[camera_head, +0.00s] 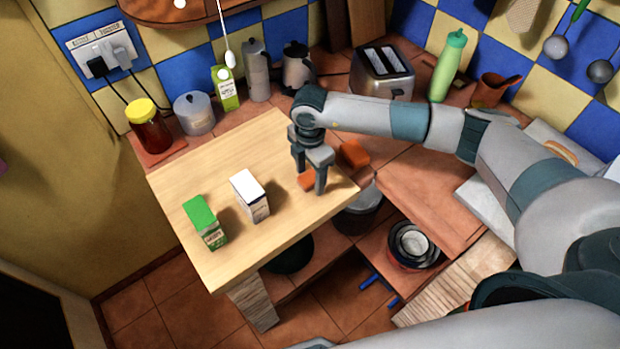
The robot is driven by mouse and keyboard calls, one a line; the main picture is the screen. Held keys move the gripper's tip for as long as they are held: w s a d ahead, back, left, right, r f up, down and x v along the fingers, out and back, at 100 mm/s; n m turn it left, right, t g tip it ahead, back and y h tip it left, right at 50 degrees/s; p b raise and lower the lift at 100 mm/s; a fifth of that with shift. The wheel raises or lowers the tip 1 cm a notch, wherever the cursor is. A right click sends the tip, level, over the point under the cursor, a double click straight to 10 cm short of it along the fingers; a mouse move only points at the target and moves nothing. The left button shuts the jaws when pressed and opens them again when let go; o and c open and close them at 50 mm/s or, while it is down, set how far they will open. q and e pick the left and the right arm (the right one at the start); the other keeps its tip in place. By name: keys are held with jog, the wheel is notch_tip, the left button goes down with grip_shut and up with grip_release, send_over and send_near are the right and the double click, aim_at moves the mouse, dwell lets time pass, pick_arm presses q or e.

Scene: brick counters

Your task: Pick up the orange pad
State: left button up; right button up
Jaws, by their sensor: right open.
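A small orange pad (306,183) lies on the light wooden table top near its right end. My right gripper (311,179) points down over it, with its fingers apart and the pad showing between them. The fingers hide part of the pad, and I cannot tell whether they touch it. A second orange block (354,153) sits just right of the gripper, near the table's edge. My left gripper is out of view.
A white carton (250,196) and a green-topped carton (205,222) stand on the wooden table top (215,165) to the left. Pots (411,246) sit below on the right.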

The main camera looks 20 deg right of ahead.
aim_at(312, 177)
jog(key=c, duration=1.1)
jog(key=shift+r, duration=0.1)
jog(key=shift+c, duration=0.2)
jog(key=shift+r+b, duration=0.7)
jog(key=shift+r, duration=0.1)
notch_tip(312, 177, up, 2)
jog(key=shift+s+d+r+b, duration=0.15)
jog(key=shift+b, duration=0.55)
jog(key=s+d+r+b, duration=0.4)
jog(key=s+d+r, duration=0.3)
jog(key=s, duration=0.1)
jog(key=shift+s+d, duration=0.15)
jog(key=shift+d, duration=0.1)
